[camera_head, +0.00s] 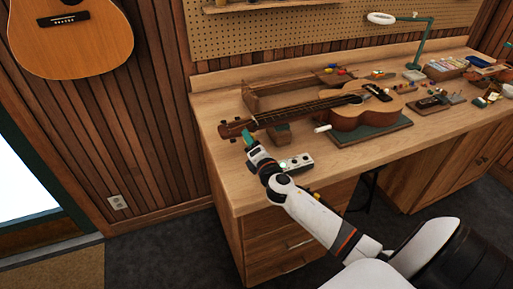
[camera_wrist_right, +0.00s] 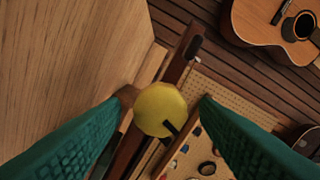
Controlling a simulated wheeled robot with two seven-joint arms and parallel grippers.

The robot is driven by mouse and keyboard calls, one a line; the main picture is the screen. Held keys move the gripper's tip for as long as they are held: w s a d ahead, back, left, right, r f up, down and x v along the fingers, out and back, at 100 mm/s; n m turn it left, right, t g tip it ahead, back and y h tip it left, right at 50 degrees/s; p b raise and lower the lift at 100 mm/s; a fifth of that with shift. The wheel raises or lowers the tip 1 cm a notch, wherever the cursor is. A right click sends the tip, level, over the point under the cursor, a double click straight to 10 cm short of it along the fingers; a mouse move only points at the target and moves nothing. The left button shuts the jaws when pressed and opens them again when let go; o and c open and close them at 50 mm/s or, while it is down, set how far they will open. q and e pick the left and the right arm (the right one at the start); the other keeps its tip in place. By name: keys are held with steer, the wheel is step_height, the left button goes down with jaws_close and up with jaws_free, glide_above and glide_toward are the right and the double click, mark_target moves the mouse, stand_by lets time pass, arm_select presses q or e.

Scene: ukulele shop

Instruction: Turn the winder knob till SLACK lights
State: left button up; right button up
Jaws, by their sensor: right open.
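The ukulele (camera_head: 360,113) lies on the bench with its headstock (camera_head: 232,130) toward the left end. My right gripper (camera_head: 248,138), with teal fingers, is beside the headstock. In the right wrist view a round yellow knob (camera_wrist_right: 156,102) with a black mark toward its lower right sits between the two teal fingers. The fingers are open, with a visible gap on the right side of the knob. The knob is hidden in the head view. A small grey box (camera_head: 299,162) with round fittings lies by the gripper, a green light at its left; its labels are too small to read. My left gripper is out of view.
The wooden bench (camera_head: 350,155) is clear along its front. A white cylinder (camera_head: 322,128) lies by the ukulele's green mat (camera_head: 375,136). A lamp (camera_head: 430,45) and several small items stand farther right. A guitar (camera_head: 75,45) hangs on the wall.

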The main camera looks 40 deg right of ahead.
steer(key=b+v, duration=0.2)
steer(key=v, duration=0.8)
steer(key=shift+s+f, duration=0.15)
steer(key=shift+s, duration=0.15)
steer(key=shift+s+a, duration=0.15)
steer(key=shift+s, duration=0.4)
